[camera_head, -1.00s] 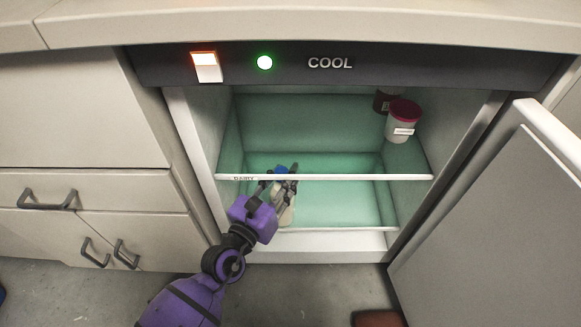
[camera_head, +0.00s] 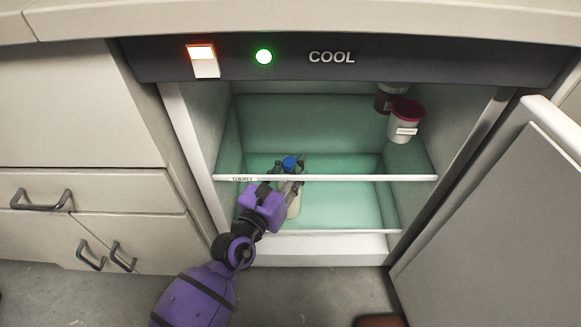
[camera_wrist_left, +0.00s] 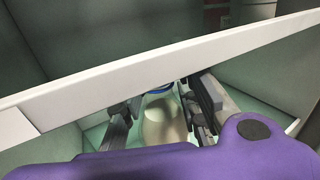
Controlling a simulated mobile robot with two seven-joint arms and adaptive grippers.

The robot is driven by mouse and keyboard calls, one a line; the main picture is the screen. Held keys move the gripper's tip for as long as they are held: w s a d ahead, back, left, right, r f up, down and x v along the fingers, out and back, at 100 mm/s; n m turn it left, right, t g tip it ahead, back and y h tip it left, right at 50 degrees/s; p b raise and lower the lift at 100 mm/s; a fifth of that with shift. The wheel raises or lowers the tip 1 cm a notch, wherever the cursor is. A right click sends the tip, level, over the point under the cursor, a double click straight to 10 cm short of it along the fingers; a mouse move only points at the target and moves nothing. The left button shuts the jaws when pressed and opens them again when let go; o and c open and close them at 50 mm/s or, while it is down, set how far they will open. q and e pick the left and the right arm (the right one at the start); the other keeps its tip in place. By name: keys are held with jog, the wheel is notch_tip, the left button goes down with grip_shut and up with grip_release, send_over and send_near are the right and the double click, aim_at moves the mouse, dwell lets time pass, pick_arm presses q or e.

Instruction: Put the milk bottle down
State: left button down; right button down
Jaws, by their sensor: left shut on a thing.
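The milk bottle (camera_head: 294,205) is pale with a blue cap (camera_head: 290,163). It stands roughly upright inside the open fridge, low at the left of the middle, behind the front edge of the shelf. My left gripper (camera_head: 287,180) reaches in from the front left and is shut on the bottle, with dark fingers on both sides of it. In the left wrist view the bottle (camera_wrist_left: 162,120) shows between the fingers, its top partly hidden by the white shelf edge. I cannot tell whether its base touches the fridge floor. My right gripper is not in view.
Two containers, one white with a red lid (camera_head: 404,120) and one dark (camera_head: 388,97), stand at the right on the shelf. The fridge door (camera_head: 490,215) is open at the right. The fridge floor right of the bottle is clear.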

pick_arm(q)
jog(key=c, duration=1.8)
grip_release()
jog(key=shift+f, duration=0.2)
jog(key=o, duration=0.5)
jog(key=shift+c, duration=0.2)
jog(key=shift+r, duration=0.1)
jog(key=shift+r, duration=0.2)
jog(key=p+v, duration=0.2)
jog(key=v, duration=1)
jog(key=shift+f, duration=0.15)
